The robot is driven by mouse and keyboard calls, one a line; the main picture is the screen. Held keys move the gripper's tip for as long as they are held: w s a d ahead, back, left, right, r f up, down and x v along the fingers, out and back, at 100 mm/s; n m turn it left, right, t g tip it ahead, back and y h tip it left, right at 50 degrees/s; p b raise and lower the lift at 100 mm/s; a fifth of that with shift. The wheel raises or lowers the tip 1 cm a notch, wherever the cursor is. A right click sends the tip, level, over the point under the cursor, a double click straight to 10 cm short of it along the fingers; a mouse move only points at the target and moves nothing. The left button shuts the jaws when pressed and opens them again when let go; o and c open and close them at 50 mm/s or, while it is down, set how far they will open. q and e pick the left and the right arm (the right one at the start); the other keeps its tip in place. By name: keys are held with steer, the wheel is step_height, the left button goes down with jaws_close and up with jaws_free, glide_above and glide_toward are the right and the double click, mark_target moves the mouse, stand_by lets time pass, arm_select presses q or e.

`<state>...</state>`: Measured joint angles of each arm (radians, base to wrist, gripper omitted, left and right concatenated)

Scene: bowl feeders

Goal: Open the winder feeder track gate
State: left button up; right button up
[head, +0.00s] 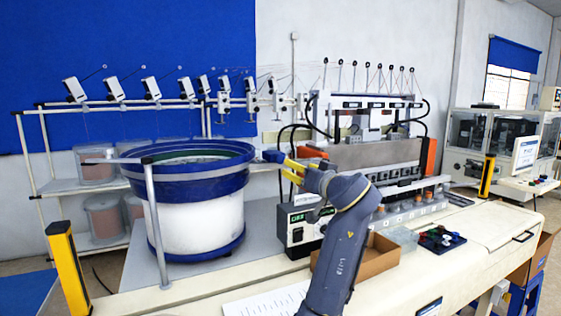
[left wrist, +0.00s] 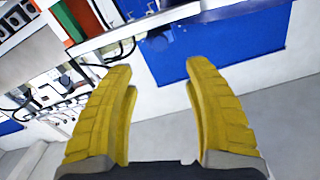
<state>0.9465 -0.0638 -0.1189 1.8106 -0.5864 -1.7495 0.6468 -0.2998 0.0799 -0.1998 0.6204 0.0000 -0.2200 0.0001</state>
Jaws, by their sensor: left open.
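The bowl feeder has a blue bowl (head: 185,165) on a white drum. A short metal track (head: 264,167) leaves the bowl's right side. A small dark blue block (head: 272,156) shows at the track's outer end, just left of my left gripper (head: 284,167); I cannot tell if it is the gate. In the left wrist view my left gripper (left wrist: 160,67) has its yellow fingers well apart with nothing between them. A pale metal bar (left wrist: 145,24) crosses beyond the fingertips, apart from them in the picture. My right gripper is in neither view.
A control box (head: 303,225) stands right of the bowl, partly behind my arm. A cardboard box (head: 375,258) and a dark tray (head: 440,240) sit on the bench. The winding machine (head: 370,155) fills the back.

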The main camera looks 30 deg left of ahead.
mark_target(281, 160)
arm_select(q)
steer(key=x, duration=1.3)
steer(key=shift+w+a, duration=0.15)
steer(key=shift+a, duration=0.1)
steer(key=shift+o, duration=0.2)
jaws_close()
